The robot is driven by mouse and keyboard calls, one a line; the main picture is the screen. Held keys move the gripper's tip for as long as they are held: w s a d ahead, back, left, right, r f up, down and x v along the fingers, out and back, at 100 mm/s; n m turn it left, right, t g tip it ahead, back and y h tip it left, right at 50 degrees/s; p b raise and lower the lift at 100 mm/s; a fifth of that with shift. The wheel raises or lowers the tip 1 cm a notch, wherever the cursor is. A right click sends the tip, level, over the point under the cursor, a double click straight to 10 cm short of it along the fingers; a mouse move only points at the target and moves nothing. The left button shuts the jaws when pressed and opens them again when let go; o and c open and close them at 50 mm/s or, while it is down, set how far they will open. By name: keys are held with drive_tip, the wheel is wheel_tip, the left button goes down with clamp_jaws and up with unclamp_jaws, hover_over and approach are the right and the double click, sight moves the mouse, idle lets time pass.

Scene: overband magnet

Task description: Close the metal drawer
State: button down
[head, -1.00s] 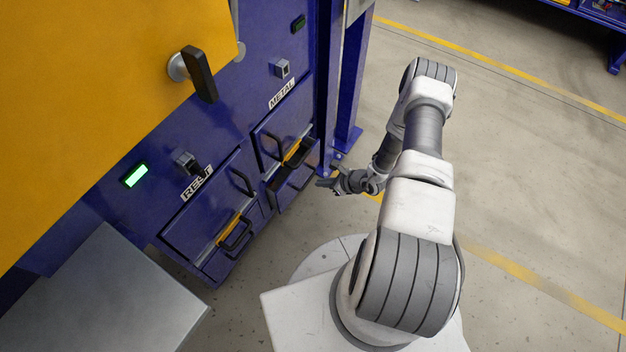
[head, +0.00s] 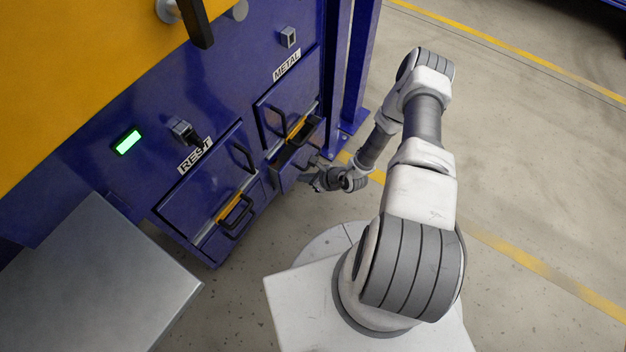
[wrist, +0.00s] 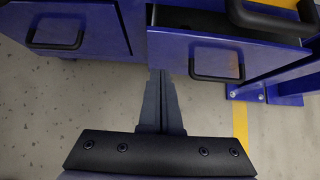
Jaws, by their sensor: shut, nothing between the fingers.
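The metal drawer (head: 283,176) is the blue drawer low under the "METAL" label (head: 287,65). In the wrist view its front (wrist: 175,52) with a black handle (wrist: 216,78) stands out from the cabinet, and a dark gap shows behind its top edge, so it is partly open. My gripper (wrist: 158,72) is shut and empty. Its fingertips are at the lower left edge of the drawer front in the wrist view; I cannot tell whether they touch. In the head view my gripper (head: 308,179) is close in front of the drawer and partly covers it.
The "REST" drawer (head: 205,240) is to the left and also shows in the wrist view (wrist: 95,30). A blue post (head: 345,110) stands right of the metal drawer. A grey metal box (head: 100,290) is at lower left. Floor to the right is clear.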

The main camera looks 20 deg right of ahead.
sight(284, 172)
drive_tip(key=w+a+b, duration=0.1)
drive_tip(key=w, duration=0.1)
drive_tip(key=w+a+f, duration=0.1)
drive_tip(key=w+a, duration=0.1)
drive_tip(key=shift+f+b, duration=0.2)
drive_tip(key=shift+b, duration=0.2)
drive_tip(key=shift+w+a+r, duration=0.1)
drive_tip(key=shift+a, duration=0.15)
